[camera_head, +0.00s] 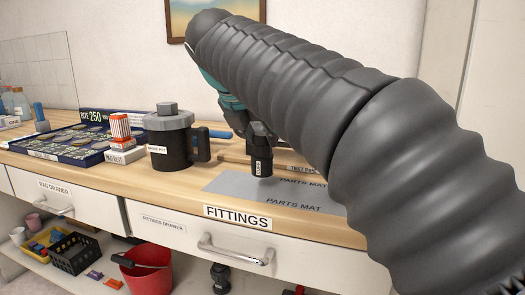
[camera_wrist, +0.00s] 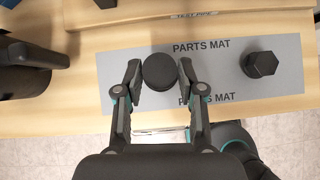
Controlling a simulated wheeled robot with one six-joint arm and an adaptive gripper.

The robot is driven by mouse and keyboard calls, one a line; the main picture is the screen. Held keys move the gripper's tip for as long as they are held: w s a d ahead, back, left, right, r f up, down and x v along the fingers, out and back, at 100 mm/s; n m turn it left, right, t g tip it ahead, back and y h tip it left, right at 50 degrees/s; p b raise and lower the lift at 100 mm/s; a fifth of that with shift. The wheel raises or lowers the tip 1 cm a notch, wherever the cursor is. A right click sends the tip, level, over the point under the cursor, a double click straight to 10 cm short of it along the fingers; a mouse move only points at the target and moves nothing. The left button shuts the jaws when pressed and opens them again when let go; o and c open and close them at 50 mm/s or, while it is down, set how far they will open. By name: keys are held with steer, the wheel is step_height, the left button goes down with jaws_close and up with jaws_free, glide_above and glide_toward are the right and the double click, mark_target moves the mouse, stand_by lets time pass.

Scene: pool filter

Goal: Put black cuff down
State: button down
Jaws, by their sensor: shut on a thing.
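My gripper (camera_wrist: 160,82) is shut on the black cuff (camera_wrist: 160,71), with a finger on either side of its round top. In the head view the cuff (camera_head: 261,163) hangs upright below the gripper, a small pale label on its side. It is over the grey parts mat (camera_head: 226,184); I cannot tell whether its bottom touches. In the wrist view the mat (camera_wrist: 116,73) spreads to both sides of the cuff. My arm hides the mat's right part in the head view.
A black hexagonal fitting (camera_wrist: 260,64) sits on the mat's right part. The test pipe strip (camera_wrist: 205,17) runs behind the mat. A black filter pot (camera_head: 170,140) stands left of the mat, near a blue tray (camera_head: 68,150). The mat's left part is clear.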

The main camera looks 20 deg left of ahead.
mark_target(259, 146)
steer(key=shift+f+b, duration=0.35)
steer(key=shift+f, duration=1.15)
steer(key=shift+f, duration=0.1)
steer(key=c, duration=0.7)
jaws_free()
steer(key=shift+s+r, duration=0.1)
steer(key=shift+r, duration=0.2)
steer(key=p+v, duration=0.2)
steer(key=v, duration=0.9)
steer(key=shift+s+r+p, duration=0.2)
steer(key=shift+p, duration=0.2)
